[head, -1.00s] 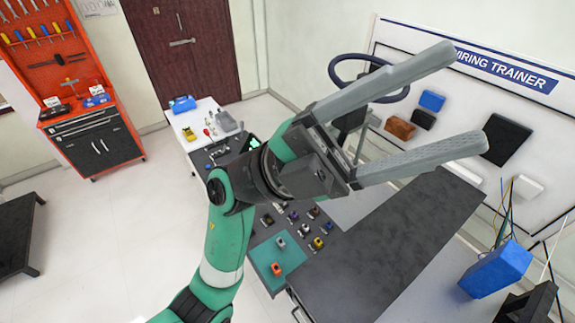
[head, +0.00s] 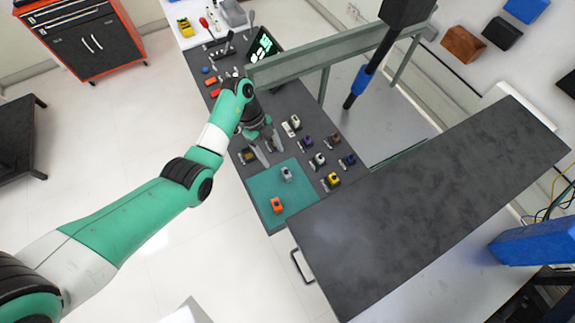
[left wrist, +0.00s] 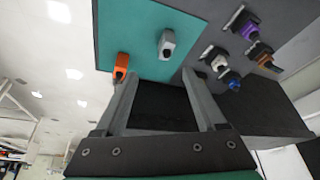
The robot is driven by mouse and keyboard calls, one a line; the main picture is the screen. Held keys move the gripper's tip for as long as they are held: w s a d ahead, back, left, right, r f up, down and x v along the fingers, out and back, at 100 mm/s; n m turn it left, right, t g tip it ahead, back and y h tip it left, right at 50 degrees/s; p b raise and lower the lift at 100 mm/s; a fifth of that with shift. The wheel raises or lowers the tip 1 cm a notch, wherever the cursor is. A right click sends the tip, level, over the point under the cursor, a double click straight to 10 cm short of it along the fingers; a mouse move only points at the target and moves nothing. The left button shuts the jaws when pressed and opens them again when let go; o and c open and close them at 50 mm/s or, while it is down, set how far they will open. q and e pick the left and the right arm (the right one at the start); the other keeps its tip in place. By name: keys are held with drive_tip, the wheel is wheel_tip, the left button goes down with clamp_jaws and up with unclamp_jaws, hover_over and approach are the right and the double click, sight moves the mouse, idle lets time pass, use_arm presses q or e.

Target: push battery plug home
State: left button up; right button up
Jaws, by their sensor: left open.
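Several small coloured plugs and sockets are on the dark bench; I cannot tell which is the battery plug. An orange plug (head: 277,205) and a grey plug (head: 287,174) lie apart on the teal mat (head: 262,188). They also show in the left wrist view, orange (left wrist: 122,62) and grey (left wrist: 167,43). Purple (head: 306,141), white (head: 319,159), blue (head: 349,159) and yellow (head: 333,180) connectors sit to the right. My left gripper (head: 272,156) is open above the bench near the mat's far edge. In the left wrist view, nothing is between its fingers (left wrist: 160,80). My right gripper is not in view.
A large dark panel (head: 440,200) stands at the right of the mat. A grey-green frame rail (head: 320,57) and a lit screen (head: 263,44) are behind the gripper. A red tool cabinet (head: 85,40) stands far left, with clear floor before it.

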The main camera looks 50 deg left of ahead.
sight(285, 172)
use_arm(q)
drive_tip(key=b+x, duration=0.2)
drive_tip(key=x, duration=0.4)
drive_tip(key=shift+w+d, duration=0.1)
drive_tip(key=shift+w, duration=0.05)
drive_tip(key=b+x, duration=0.2)
drive_tip(key=x, duration=0.1)
drive_tip(key=b+x, duration=0.1)
drive_tip(key=x, duration=0.1)
drive_tip(key=shift+w+f, duration=0.15)
drive_tip(key=shift+w, duration=0.2)
clamp_jaws()
